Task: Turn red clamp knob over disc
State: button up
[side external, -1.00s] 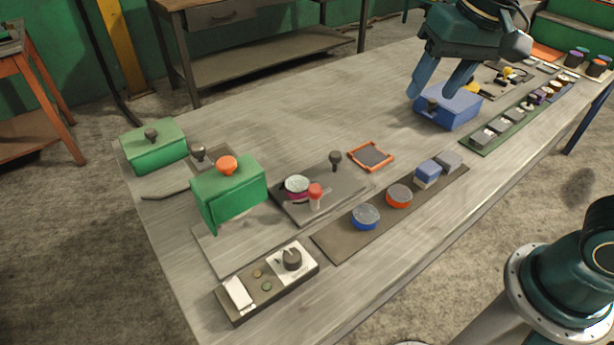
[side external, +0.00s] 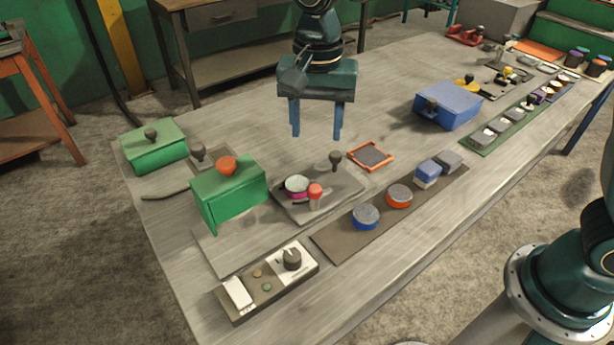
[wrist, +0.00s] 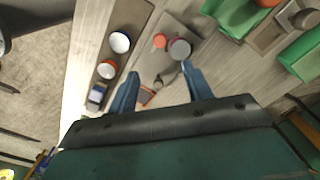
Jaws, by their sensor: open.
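The red clamp knob (side external: 316,190) stands on a dark grey plate (side external: 345,192) on the bench, close beside a disc with a pale top and magenta side (side external: 297,186). In the wrist view the red knob (wrist: 159,41) is left of the disc (wrist: 180,49). My gripper (side external: 316,135) is open and empty, fingers pointing down, in the air above and behind the plate. In the wrist view a fingertip overlaps the near edge of the disc's picture. I cannot tell whether any clamp arm lies over the disc.
A dark upright knob (side external: 335,158) stands on the same plate. A green box (side external: 228,192) with an orange knob stands to the left. An orange-framed pad (side external: 370,156) lies to the right. A strip with blue and orange discs (side external: 399,195) lies in front.

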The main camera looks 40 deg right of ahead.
aim_at(315, 188)
jog(key=shift+f, duration=0.15)
notch_tip(315, 188, down, 14)
jog(key=shift+r, duration=0.25)
dwell(0.6)
jog(key=c, duration=1)
